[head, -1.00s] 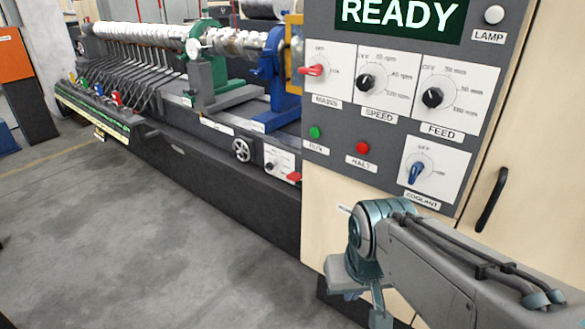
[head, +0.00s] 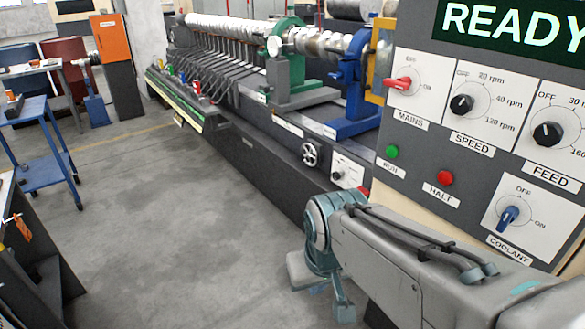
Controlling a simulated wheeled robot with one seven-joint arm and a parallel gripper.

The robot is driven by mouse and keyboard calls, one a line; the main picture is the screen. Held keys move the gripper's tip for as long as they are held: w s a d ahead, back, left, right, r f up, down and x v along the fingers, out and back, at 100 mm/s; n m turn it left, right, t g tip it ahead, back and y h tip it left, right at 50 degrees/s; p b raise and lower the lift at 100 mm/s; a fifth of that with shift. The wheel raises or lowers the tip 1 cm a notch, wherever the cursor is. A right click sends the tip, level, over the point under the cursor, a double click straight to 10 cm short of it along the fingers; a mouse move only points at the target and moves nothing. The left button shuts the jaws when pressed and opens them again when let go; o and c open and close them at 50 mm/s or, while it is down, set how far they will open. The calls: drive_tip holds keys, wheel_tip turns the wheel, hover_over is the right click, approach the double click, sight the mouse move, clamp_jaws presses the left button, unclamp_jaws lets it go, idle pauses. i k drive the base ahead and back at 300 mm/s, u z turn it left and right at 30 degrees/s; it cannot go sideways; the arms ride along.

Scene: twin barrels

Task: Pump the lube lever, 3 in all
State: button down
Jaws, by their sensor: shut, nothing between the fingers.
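I cannot pick out a lube lever for certain. A small red part (head: 363,191) shows at the right end of the machine's front, mostly hidden behind the cabinet and my arm. The low end of my arm, with my gripper (head: 322,288), hangs at the bottom centre in front of the machine. It is shut and empty, apart from the machine and over the floor in the picture; its fingertips are hard to make out.
The control panel (head: 470,175) with dials and a READY screen (head: 515,28) fills the right. The long machine has a handwheel (head: 310,154). A blue cart (head: 45,170) and an orange cabinet (head: 111,38) stand left. The grey floor (head: 190,225) between is clear.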

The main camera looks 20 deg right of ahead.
sight(366, 191)
drive_tip(key=u, duration=0.2)
drive_tip(key=i, duration=1.5)
drive_tip(key=z, duration=0.85)
